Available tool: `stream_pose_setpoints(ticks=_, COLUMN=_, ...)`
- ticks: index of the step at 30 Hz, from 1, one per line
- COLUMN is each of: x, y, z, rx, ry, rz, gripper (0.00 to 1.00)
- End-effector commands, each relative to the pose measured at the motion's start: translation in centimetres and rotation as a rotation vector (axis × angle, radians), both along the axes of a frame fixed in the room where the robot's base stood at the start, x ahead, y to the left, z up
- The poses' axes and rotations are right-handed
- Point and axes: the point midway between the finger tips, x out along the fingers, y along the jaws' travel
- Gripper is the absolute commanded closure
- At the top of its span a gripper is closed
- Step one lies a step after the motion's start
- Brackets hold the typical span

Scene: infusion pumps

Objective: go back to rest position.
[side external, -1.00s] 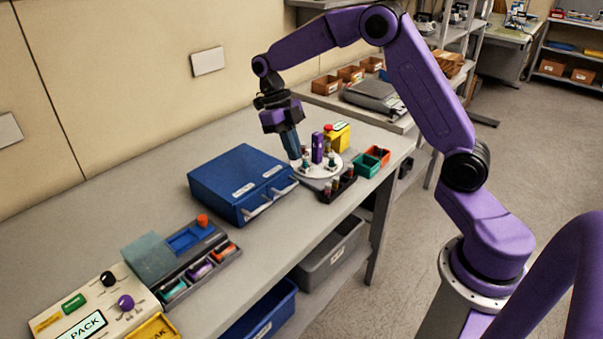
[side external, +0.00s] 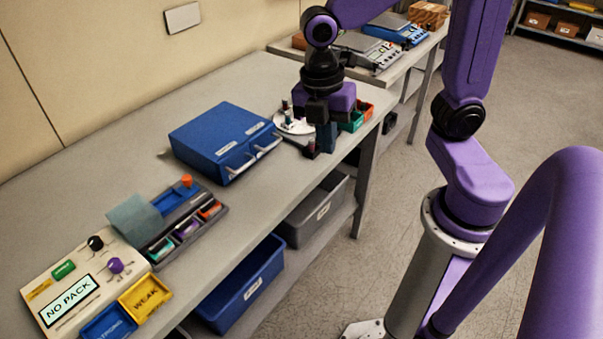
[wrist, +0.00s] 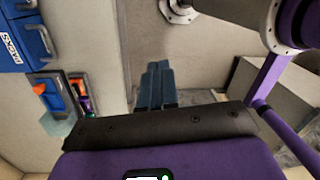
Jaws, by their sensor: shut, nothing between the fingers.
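My gripper (side external: 326,145) hangs pointing down by the front edge of the grey bench (side external: 120,170), near its far right end. It is empty, and its dark blue fingers are together. In the wrist view the shut fingers (wrist: 154,72) appear beyond the bench edge, over the floor. The gripper partly hides the round white plate (side external: 290,125) with small upright items and the green and red bins (side external: 352,121) behind it.
A blue drawer cabinet (side external: 215,130) stands left of the gripper. A grey tray unit (side external: 160,245) and a panel reading NO PACK (side external: 68,300) with yellow and blue bins are nearer the camera. Blue (side external: 240,285) and grey (side external: 318,205) bins sit below. The floor right of the bench is open.

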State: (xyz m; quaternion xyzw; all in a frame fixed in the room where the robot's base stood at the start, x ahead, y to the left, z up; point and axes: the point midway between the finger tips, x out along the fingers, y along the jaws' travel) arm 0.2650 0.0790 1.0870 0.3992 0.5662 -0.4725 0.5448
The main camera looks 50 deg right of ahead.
Motion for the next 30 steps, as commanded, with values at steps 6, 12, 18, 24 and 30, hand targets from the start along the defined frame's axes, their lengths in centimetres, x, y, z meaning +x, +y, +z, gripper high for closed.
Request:
stream_pose_setpoints(ticks=6, x=-5.0, y=-0.8, z=-0.3, rx=0.015, ry=-0.067, rz=-0.304, gripper=1.0)
stream_pose_setpoints(ticks=12, x=-8.4, y=-1.9, z=-1.0, rx=0.041, ry=-0.1, rz=-0.557, gripper=1.0)
stream_pose_setpoints(ticks=18, x=-9.9, y=-2.6, z=-1.4, rx=0.058, ry=-0.108, rz=-0.691, gripper=1.0)
stream_pose_setpoints(ticks=24, x=-10.1, y=-2.6, z=-1.5, rx=0.061, ry=-0.109, rz=-0.717, gripper=1.0)
stream_pose_setpoints(ticks=30, x=-10.1, y=-2.6, z=-1.5, rx=0.06, ry=-0.109, rz=-0.715, gripper=1.0)
